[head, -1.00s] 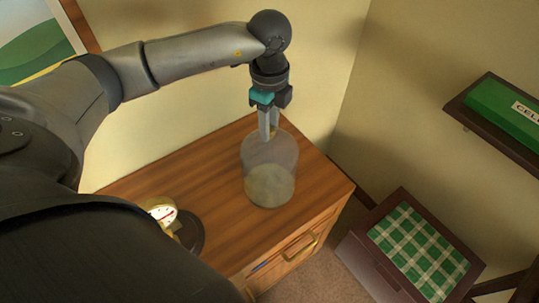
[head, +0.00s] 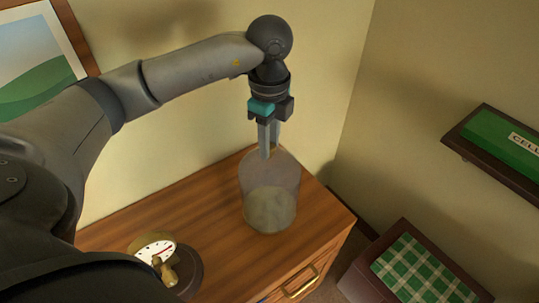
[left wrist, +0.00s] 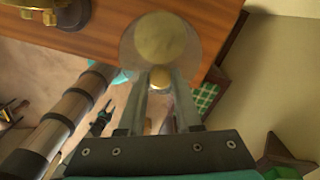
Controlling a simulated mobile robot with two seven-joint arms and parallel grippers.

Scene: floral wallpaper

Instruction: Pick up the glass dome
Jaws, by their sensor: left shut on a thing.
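The glass dome (head: 270,192) is a clear, smoky cylinder with a rounded top, upright above the right part of the wooden cabinet top. Whether its rim touches the wood I cannot tell. My left gripper (head: 268,150) points straight down at its top. In the left wrist view the gripper (left wrist: 159,80) is shut on the dome's brass knob (left wrist: 160,77), with the dome (left wrist: 133,42) beyond it. My right arm seems to show in the left wrist view, with a teal part at its end; its fingers are not clear.
A brass gauge with a white dial (head: 154,247) stands on a dark round base at the cabinet's left. The wooden cabinet top (head: 200,210) is bare between gauge and dome. A box with green checked cloth (head: 415,268) and a shelf with a green box (head: 505,140) are at right.

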